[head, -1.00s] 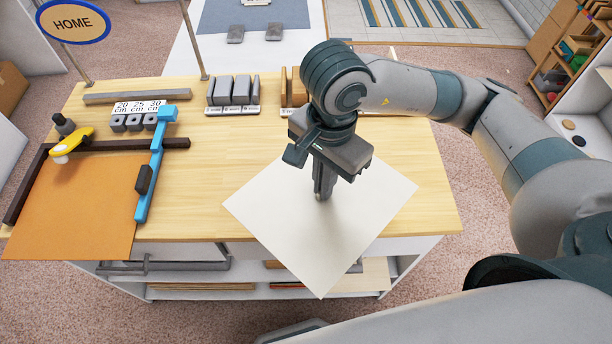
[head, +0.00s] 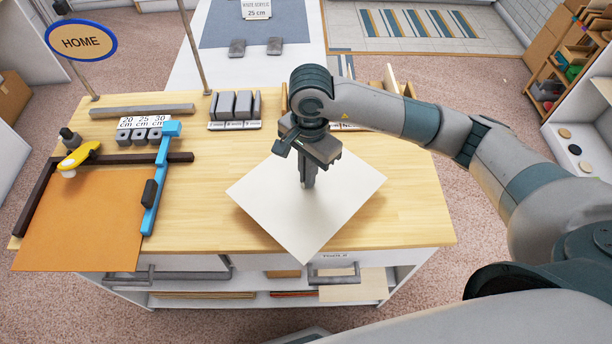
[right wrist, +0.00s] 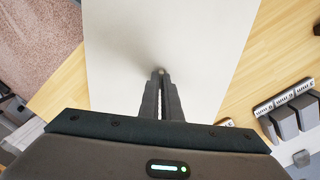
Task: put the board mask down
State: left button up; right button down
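The board mask appears to be the white square sheet (head: 265,205), seen turned cornerwise over the front middle of the wooden table. Shadow shows beside its left edges, so it seems to hang a little above the tabletop. Its near corner reaches past the table's front edge in the picture. My right gripper (head: 308,184) points down at the sheet's middle. In the right wrist view its fingers (right wrist: 161,76) are together on a small knob-like point, with the white sheet (right wrist: 110,45) spread behind. The exact grip is partly hidden by the fingers. My left gripper is out of view.
An orange board (head: 85,220) lies at the table's left, with dark rails, a blue bar (head: 158,185) and a yellow-handled tool (head: 80,157). Grey blocks (head: 235,105) stand at the back. Bare wooden tabletop (head: 415,205) is free on the right.

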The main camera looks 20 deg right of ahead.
jog(key=shift+w+f, duration=0.45)
jog(key=shift+w, duration=0.25)
jog(key=shift+f+p, duration=0.45)
jog(key=shift+p, duration=0.1)
notch_tip(320, 180, down, 3)
jog(key=shift+r+p, duration=0.1)
jog(key=shift+p, duration=0.55)
jog(key=shift+f, duration=0.2)
